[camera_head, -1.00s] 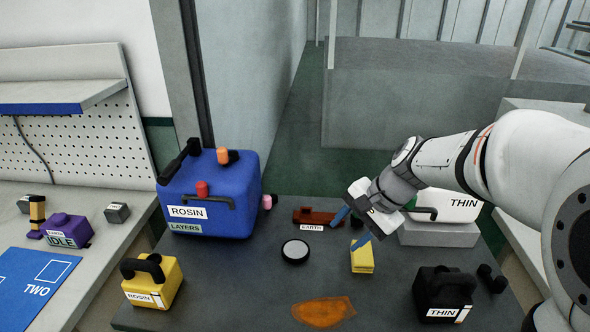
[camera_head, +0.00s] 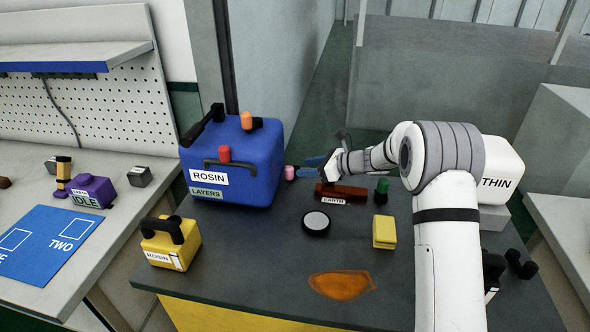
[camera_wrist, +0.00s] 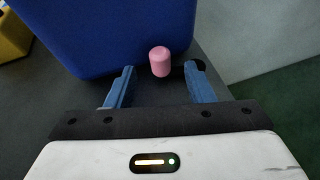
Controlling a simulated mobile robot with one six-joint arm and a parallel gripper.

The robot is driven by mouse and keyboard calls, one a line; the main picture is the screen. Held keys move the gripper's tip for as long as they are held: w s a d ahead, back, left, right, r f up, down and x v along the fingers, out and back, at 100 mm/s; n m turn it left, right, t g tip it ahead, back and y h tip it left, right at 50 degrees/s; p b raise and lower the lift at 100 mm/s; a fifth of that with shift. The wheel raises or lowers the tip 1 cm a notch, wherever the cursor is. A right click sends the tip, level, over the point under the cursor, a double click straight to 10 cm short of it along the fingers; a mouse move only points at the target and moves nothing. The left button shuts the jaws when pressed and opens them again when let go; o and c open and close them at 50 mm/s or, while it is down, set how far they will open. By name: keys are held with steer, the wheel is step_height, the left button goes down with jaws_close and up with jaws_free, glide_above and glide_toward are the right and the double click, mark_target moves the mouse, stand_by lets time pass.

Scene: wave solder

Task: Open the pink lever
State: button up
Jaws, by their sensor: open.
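The pink lever (camera_head: 289,172) is a short rounded knob at the lower right side of the blue ROSIN LAYERS box (camera_head: 262,165). In the wrist view the pink lever (camera_wrist: 160,61) stands between and slightly beyond the two blue fingertips, against the blue box (camera_wrist: 110,30). My gripper (camera_head: 311,167) reaches the box's right side from the right, with its fingers pointing at the lever. In the wrist view my gripper (camera_wrist: 160,80) is open, with a gap on both sides of the knob. What the lever mounts on is mostly hidden.
A red-brown EARTH block (camera_head: 343,192) lies just below my gripper. A green-topped knob (camera_head: 382,186), a round black-and-white disc (camera_head: 316,222) and a yellow block (camera_head: 384,232) stand nearby. Orange and red knobs and dark handles sit on the blue box. A yellow ROSIN can (camera_head: 170,243) is at front left.

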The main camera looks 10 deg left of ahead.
mark_target(292, 170)
steer(key=x, duration=0.5)
steer(key=shift+a+f, duration=0.1)
